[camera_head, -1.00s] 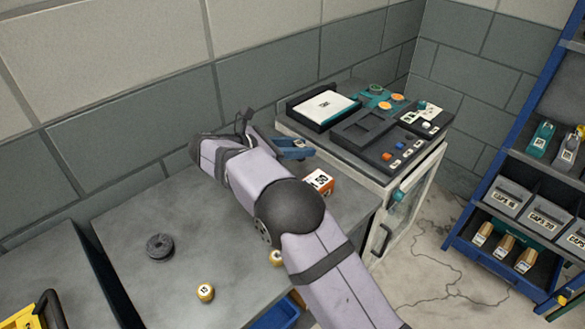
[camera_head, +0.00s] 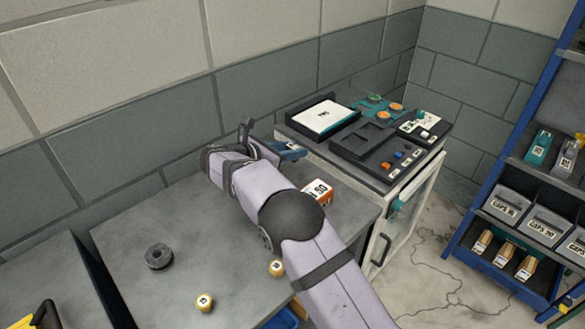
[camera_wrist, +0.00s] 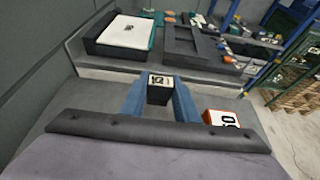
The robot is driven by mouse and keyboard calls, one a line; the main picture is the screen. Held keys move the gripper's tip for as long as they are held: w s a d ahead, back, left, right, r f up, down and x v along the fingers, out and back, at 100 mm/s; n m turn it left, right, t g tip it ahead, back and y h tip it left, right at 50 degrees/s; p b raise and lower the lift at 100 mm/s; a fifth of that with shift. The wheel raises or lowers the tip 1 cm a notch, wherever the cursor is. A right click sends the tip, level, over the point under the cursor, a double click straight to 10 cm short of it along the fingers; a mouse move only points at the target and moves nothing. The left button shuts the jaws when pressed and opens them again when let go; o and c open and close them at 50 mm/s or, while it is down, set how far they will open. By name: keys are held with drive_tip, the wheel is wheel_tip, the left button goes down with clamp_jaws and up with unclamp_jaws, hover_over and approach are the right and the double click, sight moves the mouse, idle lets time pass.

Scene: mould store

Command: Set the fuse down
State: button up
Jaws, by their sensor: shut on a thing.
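In the wrist view, my gripper (camera_wrist: 160,98) is shut on a small dark block with a white printed label on top, which I take to be the fuse (camera_wrist: 159,83). The fuse sits upright between the two blue fingers. It is over the grey bench, in front of the dark-topped cabinet; I cannot tell whether its underside touches the bench. In the head view, my gripper (camera_head: 286,151) is beside the cabinet's left edge, partly behind my arm. The fuse cannot be made out there.
An orange-and-white box (camera_head: 318,190) stands on the bench (camera_head: 205,235) right of my gripper. The cabinet (camera_head: 345,165) bears a white-topped tray, a black tray and knobs. The bench's left middle is clear.

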sight(292, 176)
drive_tip(key=shift+f+p, duration=0.35)
drive_tip(key=shift+f, duration=2.7)
drive_tip(key=shift+f, duration=0.2)
drive_tip(key=o, duration=1)
drive_tip(key=shift+r, duration=0.2)
drive_tip(key=b+v, duration=0.2)
drive_tip(key=v, duration=1)
drive_tip(key=shift+f, duration=0.1)
